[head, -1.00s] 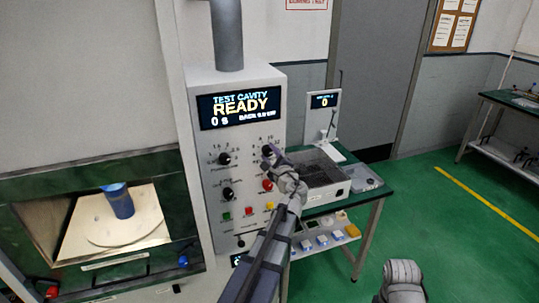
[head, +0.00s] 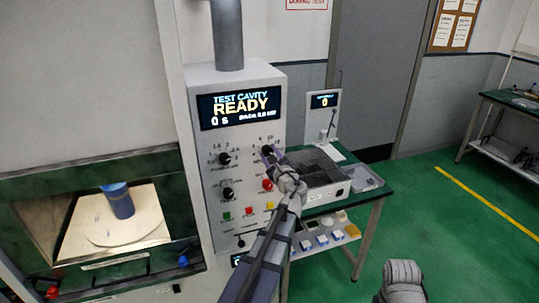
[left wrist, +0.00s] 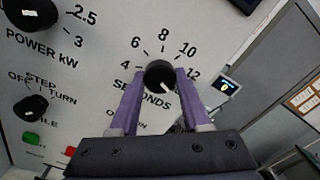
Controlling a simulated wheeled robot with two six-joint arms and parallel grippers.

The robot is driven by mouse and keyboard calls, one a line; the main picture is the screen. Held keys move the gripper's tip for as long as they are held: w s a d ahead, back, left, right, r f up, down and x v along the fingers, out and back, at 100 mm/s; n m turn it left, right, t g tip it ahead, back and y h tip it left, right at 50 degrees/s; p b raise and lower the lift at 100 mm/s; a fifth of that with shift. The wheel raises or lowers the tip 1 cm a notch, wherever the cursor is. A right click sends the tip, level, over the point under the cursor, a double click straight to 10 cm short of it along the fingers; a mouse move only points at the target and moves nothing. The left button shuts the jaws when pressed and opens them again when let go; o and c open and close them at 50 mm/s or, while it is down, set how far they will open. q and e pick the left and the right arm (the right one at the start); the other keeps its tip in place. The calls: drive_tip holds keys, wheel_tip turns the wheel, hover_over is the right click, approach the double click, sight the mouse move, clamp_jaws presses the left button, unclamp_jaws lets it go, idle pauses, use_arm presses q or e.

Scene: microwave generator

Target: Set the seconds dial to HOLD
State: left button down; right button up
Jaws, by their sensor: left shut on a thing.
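The seconds dial (left wrist: 160,75) is a round black knob on the pale control panel. In the left wrist view its white pointer mark points to the lower right, below the 12. The numbers 4, 6, 8, 10 and 12 ring its upper side; the fingers and palm cover part of the lettering below, and I cannot make out the word HOLD. My left gripper (left wrist: 158,85) is shut on the dial, one purple finger on each side.
The power knob (left wrist: 31,14) and the step knob (left wrist: 31,107) are left of the dial. A red button (head: 267,185) sits close under my left wrist. The display (head: 240,107) reads READY and 0 s. A green bench (head: 372,203) with equipment stands close on the right.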

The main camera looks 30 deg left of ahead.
use_arm(q)
drive_tip(key=shift+c, duration=1.8)
unclamp_jaws()
drive_tip(key=v, duration=0.8)
drive_tip(key=shift+w, duration=0.1)
